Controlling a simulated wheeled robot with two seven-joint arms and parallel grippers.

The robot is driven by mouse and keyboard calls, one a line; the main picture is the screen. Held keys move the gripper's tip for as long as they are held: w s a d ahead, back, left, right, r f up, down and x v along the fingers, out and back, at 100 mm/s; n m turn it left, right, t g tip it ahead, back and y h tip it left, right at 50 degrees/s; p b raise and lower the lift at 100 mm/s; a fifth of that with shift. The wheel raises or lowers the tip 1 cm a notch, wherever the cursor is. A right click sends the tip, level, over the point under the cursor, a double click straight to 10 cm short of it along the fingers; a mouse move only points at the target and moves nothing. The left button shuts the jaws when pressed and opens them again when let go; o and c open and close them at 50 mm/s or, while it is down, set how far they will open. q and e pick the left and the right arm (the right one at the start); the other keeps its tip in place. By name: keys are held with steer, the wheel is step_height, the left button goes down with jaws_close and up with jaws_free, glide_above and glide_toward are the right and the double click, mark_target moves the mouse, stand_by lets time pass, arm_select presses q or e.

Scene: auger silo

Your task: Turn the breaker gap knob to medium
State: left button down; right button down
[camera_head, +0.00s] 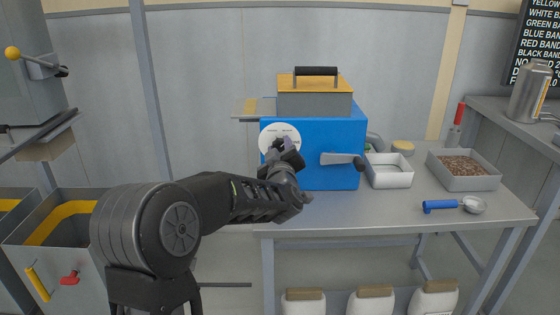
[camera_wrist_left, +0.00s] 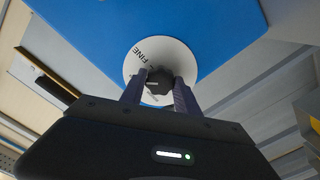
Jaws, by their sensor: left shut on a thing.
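The blue breaker machine (camera_head: 330,140) stands on the grey table. A white round dial plate (camera_head: 272,133) is on its front left. In the left wrist view the dial plate (camera_wrist_left: 180,50) carries the word FINE, and a dark knob (camera_wrist_left: 159,82) is at its centre. Other lettering is partly hidden. My left gripper (camera_head: 284,147) reaches the dial from the front; in the left wrist view its two fingers (camera_wrist_left: 159,92) are shut on the knob, one on each side. The knob is mostly hidden by my gripper in the head view. My right gripper is not in view.
A crank handle (camera_head: 342,159) sticks out at the machine's front, right of my gripper. A white tray (camera_head: 389,171), a grey bin of brown grains (camera_head: 464,170) and a blue-handled scoop (camera_head: 455,205) are on the table to the right. The table's front is clear.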

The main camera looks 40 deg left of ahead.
arm_select(q)
steer(key=shift+f+n+b, duration=0.1)
steer(key=shift+n+b, duration=1.25)
steer(key=shift+n, duration=0.15)
steer(key=c, duration=0.9)
jaws_free()
steer(key=v, duration=0.7)
steer(key=shift+s+d+p, duration=0.25)
steer(key=shift+s+p, duration=0.05)
steer(key=shift+p, duration=0.05)
